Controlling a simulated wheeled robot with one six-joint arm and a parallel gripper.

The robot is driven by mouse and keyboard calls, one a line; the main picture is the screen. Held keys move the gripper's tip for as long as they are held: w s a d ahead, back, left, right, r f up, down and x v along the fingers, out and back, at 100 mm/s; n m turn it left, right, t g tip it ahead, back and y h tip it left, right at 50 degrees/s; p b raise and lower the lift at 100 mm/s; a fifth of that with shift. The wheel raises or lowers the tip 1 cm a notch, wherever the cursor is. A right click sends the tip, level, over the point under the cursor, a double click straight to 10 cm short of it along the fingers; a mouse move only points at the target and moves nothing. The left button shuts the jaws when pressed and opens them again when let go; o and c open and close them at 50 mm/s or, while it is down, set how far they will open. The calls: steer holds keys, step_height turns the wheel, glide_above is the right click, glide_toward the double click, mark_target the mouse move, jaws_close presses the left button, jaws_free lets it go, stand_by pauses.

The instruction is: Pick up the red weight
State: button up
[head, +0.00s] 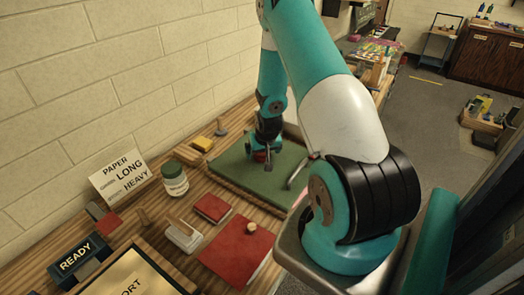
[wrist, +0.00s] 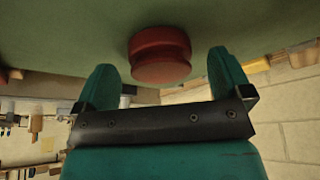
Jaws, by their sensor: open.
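The red weight (wrist: 160,55) is a round, grooved piece seen in the wrist view, against a green surface. It lies just beyond and between the two teal fingertips of my gripper (wrist: 162,72), which are apart with a gap on each side of it.
A paper sign (head: 122,177) leans at the brick wall. A READY box (head: 78,259) sits at the lower left.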

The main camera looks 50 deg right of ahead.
steer(key=shift+w+d+f, duration=0.15)
steer(key=shift+w+f, duration=0.05)
steer(key=shift+f, duration=0.35)
steer(key=c, duration=1.3)
steer(key=shift+r, duration=0.1)
steer(key=shift+c, duration=0.2)
